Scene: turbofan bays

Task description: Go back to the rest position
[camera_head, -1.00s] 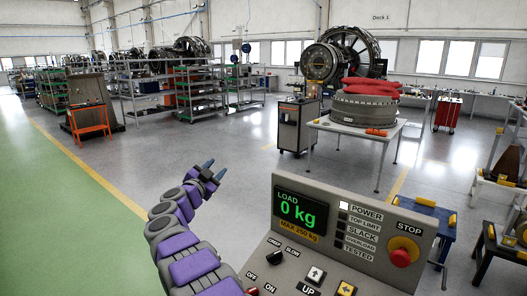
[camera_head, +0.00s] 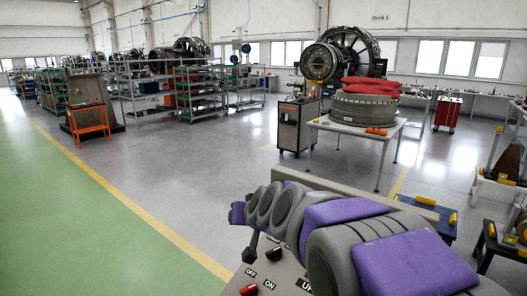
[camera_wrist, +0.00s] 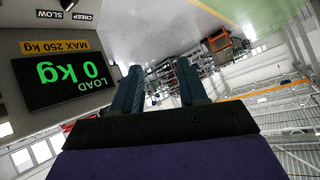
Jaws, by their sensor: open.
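My gripper (camera_wrist: 159,68) shows in the wrist view with its two dark fingers apart and nothing between them. In the head view my grey and purple arm reaches across the front of the control panel (camera_head: 262,275), and I cannot make out the fingers there. The arm hides most of the panel, including its display and stop button. In the wrist view the panel's display (camera_wrist: 68,75) appears upside down, reading LOAD 0 kg, to the left of the fingers.
A white table (camera_head: 385,133) with a large grey ring and red covers stands beyond the panel. A dark cart (camera_head: 297,125) stands beside it. A blue stand (camera_head: 440,228) is at the right. Shelves line the back left. The floor (camera_head: 190,175) at the left is clear.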

